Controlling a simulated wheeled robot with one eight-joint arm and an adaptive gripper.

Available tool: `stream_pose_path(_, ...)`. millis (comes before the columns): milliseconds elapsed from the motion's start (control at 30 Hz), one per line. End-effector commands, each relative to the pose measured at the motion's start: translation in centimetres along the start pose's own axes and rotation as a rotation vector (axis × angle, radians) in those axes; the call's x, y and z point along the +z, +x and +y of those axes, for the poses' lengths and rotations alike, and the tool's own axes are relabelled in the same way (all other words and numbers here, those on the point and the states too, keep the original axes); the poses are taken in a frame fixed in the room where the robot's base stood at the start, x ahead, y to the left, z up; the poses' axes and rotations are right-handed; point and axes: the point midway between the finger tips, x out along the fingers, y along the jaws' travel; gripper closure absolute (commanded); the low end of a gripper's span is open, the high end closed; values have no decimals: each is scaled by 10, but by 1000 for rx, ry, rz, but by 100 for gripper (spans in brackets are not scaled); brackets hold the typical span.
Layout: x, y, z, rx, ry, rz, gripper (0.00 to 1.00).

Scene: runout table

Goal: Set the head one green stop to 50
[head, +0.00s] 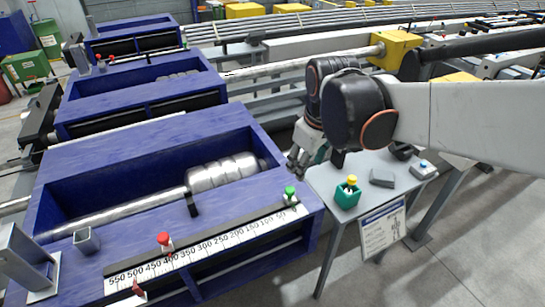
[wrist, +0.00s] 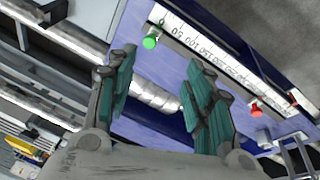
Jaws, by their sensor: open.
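The nearest blue head (head: 140,165) carries a white scale (head: 205,248) numbered from 550 at the left to 50 near the right end. A green stop (head: 290,193) stands at the scale's low-number right end, near the 50 mark; its exact reading is unclear. It also shows in the wrist view (wrist: 150,42), beyond the left fingertip. A red stop (head: 163,239) stands near 400–450, and shows at right in the wrist view (wrist: 256,110). My gripper (head: 307,160) is open and empty, above and behind the green stop; its teal-padded fingers (wrist: 162,65) are spread apart. No label identifies head one.
A grey side table (head: 325,178) beside the head holds a green box with a yellow top (head: 348,192), a dark grey block (head: 382,178) and a blue-buttoned box (head: 423,169). A silver roller (head: 222,170) lies in the blue trough. More blue heads stand behind.

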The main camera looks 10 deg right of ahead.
Motion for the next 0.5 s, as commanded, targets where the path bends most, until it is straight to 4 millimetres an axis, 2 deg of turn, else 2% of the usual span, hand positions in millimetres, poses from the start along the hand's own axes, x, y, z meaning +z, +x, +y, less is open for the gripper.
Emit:
stream_pose_path(33,-11,4,7,-14,-40,-22,52)
stream_pose_path(200,-36,27,22,-69,-187,-94,52)
stream_pose_path(500,-65,74,39,-172,-406,-185,52)
